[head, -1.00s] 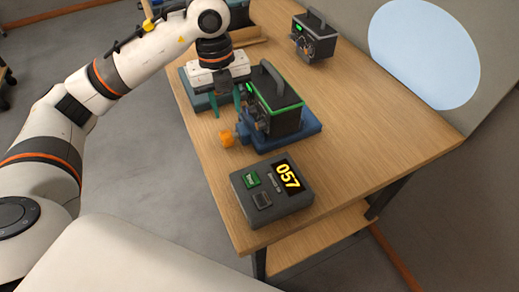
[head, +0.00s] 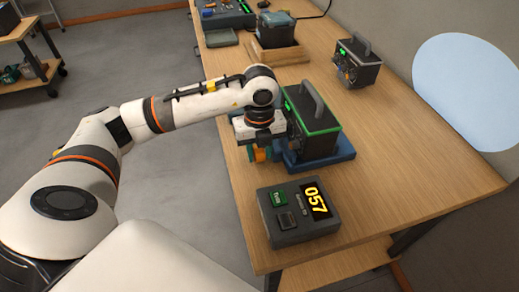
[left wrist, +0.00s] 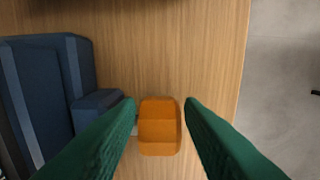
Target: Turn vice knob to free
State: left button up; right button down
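The orange vice knob (left wrist: 159,126) sticks out on a short grey shaft from the blue vice (left wrist: 84,70) in the left wrist view. In the head view the knob (head: 260,155) is partly covered by my fingers, and the blue vice (head: 335,157) holds a dark device (head: 317,112) with a glowing green edge. My left gripper (left wrist: 160,104) is open, its green fingers on either side of the knob with a small gap at each side. In the head view the left gripper (head: 262,152) points down at the table's left edge. My right gripper is not in view.
A grey box (head: 300,212) with a yellow "057" display and a green button stands in front of the vice. A second dark device (head: 357,62) stands behind on the wooden table (head: 400,140). A wooden tray (head: 278,55) is farther back. The table's right side is clear.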

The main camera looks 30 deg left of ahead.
pick_arm(q)
jog(key=shift+f, duration=0.1)
jog(key=c, duration=0.7)
jog(key=h, duration=0.1)
jog(key=g+p, duration=0.1)
jog(key=g+h, duration=0.1)
jog(key=shift+w+a+r+h, duration=0.25)
jog(key=shift+a+r+h, duration=0.05)
jog(key=shift+a, duration=0.05)
jog(key=shift+w+a+g+h+p, duration=0.15)
jog(key=shift+g+h+p, duration=0.2)
jog(key=shift+g+h, duration=0.2)
jog(key=shift+w+a+g+h+p, duration=0.1)
jog(key=shift+g+h+p, duration=0.2)
jog(key=shift+g+h, duration=0.2)
jog(key=shift+w+a+f+g+h, duration=0.1)
jog(key=shift+w+a+g+h, duration=0.1)
jog(key=shift+g+h, duration=0.65)
jog(key=shift+w+a+f+g+h+b, duration=0.1)
jog(key=shift+g+h+b, duration=0.1)
jog(key=shift+g+h, duration=0.3)
jog(key=shift+w+a+g+h+b, duration=0.15)
jog(key=shift+g+h, duration=0.15)
jog(key=shift+h, duration=0.4)
